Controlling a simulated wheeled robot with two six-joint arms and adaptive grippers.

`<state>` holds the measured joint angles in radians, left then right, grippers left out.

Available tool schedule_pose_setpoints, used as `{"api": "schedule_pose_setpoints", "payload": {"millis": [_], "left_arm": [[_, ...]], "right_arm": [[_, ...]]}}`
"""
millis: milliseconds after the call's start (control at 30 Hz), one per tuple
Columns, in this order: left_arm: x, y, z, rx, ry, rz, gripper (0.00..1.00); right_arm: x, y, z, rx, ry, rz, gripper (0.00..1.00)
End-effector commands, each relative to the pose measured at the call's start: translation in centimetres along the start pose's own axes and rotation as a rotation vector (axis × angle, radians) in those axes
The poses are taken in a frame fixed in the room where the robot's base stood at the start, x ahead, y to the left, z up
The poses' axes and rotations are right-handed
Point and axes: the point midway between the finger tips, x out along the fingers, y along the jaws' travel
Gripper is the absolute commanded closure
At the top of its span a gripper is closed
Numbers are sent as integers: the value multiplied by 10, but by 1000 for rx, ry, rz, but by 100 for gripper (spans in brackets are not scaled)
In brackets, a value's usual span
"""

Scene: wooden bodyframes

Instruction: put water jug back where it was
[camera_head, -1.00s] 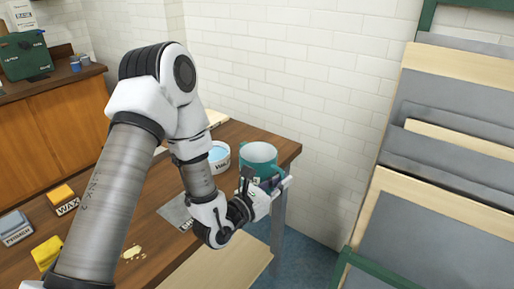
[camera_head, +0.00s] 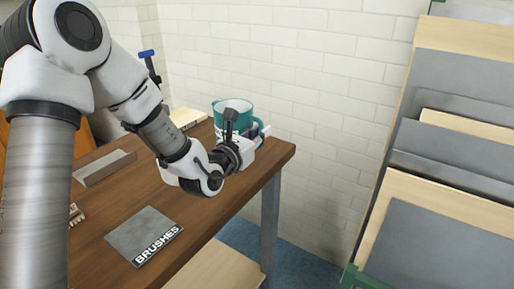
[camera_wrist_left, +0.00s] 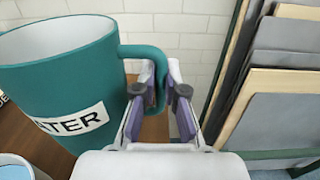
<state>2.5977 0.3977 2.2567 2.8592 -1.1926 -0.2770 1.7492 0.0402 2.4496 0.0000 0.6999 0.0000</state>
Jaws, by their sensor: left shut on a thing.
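The water jug is a teal mug-like vessel (camera_head: 218,118) with a white inside, near the back right of the wooden table (camera_head: 225,200) in the head view. In the left wrist view, the jug (camera_wrist_left: 75,75) fills the left side, upright, with a white label ending in "TER". My left gripper (camera_head: 250,132) is at the jug's right side. In the left wrist view, its fingers (camera_wrist_left: 160,95) are shut on the jug's handle. The jug's base is hidden, so I cannot tell whether it touches the table. My right gripper is not in view.
A grey plate labelled "BRUSHES" (camera_head: 145,235) lies on the table front. A grey tray (camera_head: 104,167) lies at left. A container with pale blue contents (camera_wrist_left: 15,170) shows below the jug. A rack of boards (camera_head: 450,150) stands right; a white brick wall (camera_head: 320,90) is behind.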

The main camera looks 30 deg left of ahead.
Motion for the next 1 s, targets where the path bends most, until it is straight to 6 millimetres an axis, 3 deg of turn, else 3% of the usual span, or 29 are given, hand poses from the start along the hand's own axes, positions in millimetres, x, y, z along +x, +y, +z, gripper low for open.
{"api": "schedule_pose_setpoints", "payload": {"millis": [200, 400, 667, 1000], "left_arm": [[54, 37, -4, 3, -2, 3, 100], [85, 58, -10, 3, -1, 1, 100], [86, 58, -46, 1, 2, 0, 100], [86, 57, -51, 1, -1, 0, 100]], "right_arm": [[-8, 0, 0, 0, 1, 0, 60], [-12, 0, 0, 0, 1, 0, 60], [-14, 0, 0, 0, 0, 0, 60], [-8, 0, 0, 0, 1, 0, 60]]}}
